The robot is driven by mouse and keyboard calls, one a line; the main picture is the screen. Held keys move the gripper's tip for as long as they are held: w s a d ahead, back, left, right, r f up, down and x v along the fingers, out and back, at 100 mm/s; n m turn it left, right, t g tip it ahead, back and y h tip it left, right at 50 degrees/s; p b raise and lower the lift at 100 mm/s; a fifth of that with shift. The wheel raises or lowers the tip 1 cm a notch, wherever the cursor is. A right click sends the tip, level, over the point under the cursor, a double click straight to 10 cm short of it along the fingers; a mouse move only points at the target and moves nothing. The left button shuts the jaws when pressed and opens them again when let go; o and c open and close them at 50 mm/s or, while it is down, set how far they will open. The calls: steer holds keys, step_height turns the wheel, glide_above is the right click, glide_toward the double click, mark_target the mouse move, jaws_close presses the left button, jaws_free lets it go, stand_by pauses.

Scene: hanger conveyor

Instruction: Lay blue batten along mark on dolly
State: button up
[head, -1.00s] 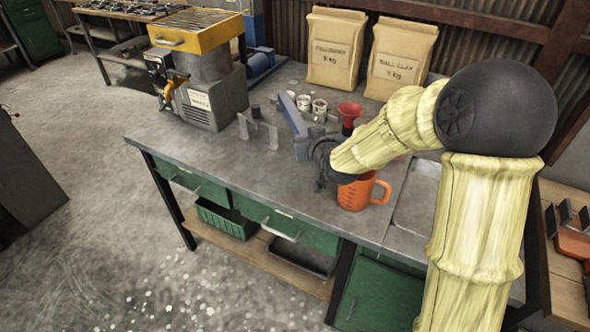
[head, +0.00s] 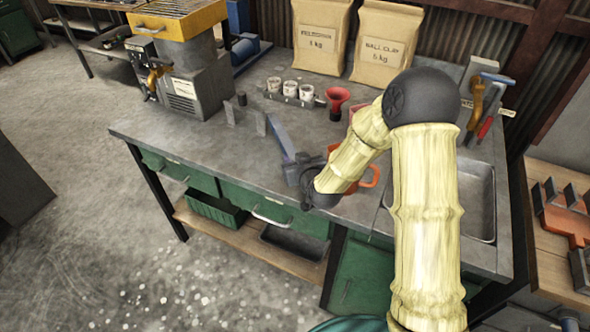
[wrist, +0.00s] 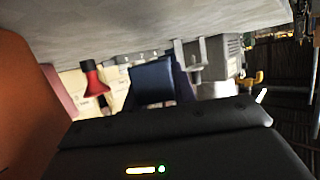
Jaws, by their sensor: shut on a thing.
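The blue batten (head: 281,136) is a straight blue bar. In the head view it slants over the bench, its far end near the metal uprights. My gripper (head: 297,166) is shut on its near end, above the bench's front part. Whether the batten touches the bench cannot be told. In the wrist view the batten's blue face (wrist: 152,82) shows beyond the dark gripper body; the fingertips are hidden. I see no dolly or mark in either view.
An orange mug (head: 367,177) stands right of my gripper, partly behind my arm. Thin metal uprights (head: 247,118) stand left of the batten. White cups (head: 290,88) and a red funnel (head: 337,98) stand behind. A sink (head: 477,195) is at right. Open floor (head: 95,225) lies left.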

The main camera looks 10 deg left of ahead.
steer(key=shift+s+a+f, duration=0.1)
steer(key=shift+f, duration=1.85)
steer(key=shift+f, duration=0.1)
steer(key=o, duration=1)
steer(key=shift+o, duration=0.2)
